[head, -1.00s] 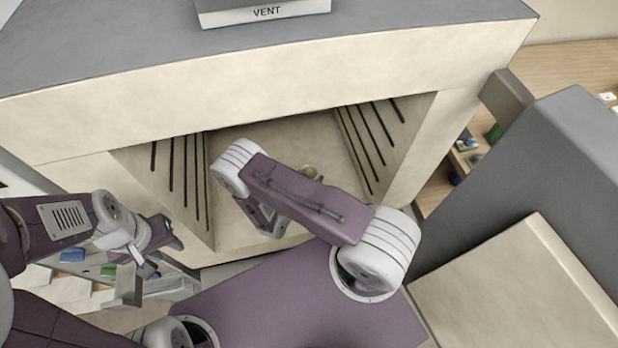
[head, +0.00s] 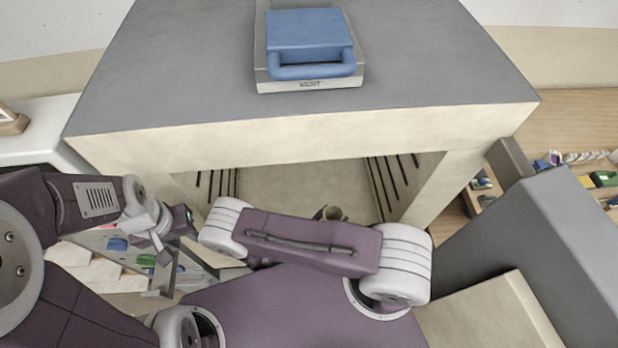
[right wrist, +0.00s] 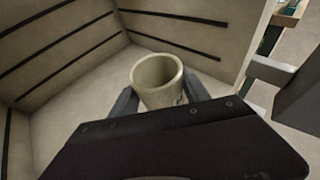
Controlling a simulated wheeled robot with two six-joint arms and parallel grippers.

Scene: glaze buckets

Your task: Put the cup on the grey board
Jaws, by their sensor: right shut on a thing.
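The cup (right wrist: 157,72) is a beige, hollow, round vessel, upright with its open mouth towards the camera in the right wrist view. My right gripper (right wrist: 158,92) has a finger on either side of the cup and is shut on it. I cannot make out the grey board for certain.
The kiln (head: 300,140) has a grey top, a vent box (head: 310,84) with a blue handle, and dark slotted side walls. Its open door (head: 550,260) stands at the right. Shelves with small coloured objects stand at left and right.

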